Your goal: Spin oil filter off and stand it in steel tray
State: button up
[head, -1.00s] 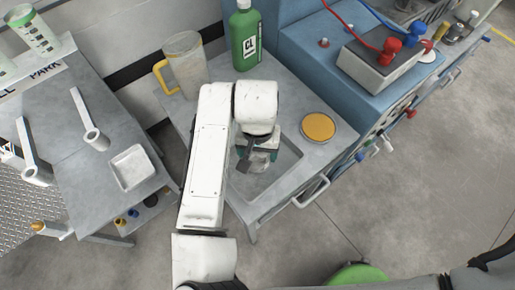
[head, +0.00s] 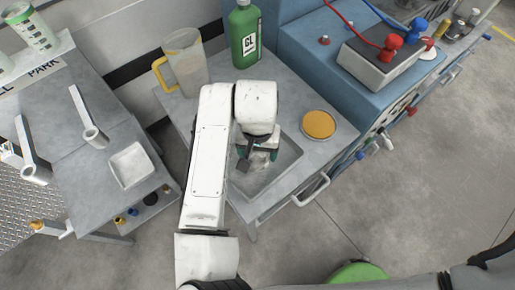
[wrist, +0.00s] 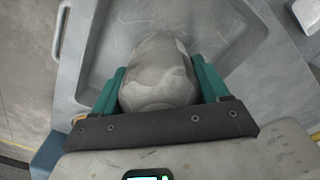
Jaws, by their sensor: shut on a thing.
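My gripper (head: 257,150) has its teal fingers on both sides of a grey, mottled, rounded body, which I take to be the oil filter (wrist: 158,75). The wrist view shows my gripper (wrist: 158,66) shut on it. In the head view the filter (head: 257,163) is mostly hidden by my wrist. It is over the recessed basin (head: 287,160) of the grey bench; I cannot tell whether it touches anything below. A small square steel tray (head: 131,147) lies on the left table and looks empty.
A clear jug with yellow handle (head: 186,62), a green bottle (head: 245,45) and an orange-topped round dish (head: 319,125) stand around the basin. Two wrench-like tools (head: 93,133) lie on the left table (head: 85,185). A gap separates table and bench.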

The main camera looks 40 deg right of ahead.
jog(key=o, duration=1.3)
notch_tip(320, 180, up, 11)
jog(key=shift+f, duration=0.1)
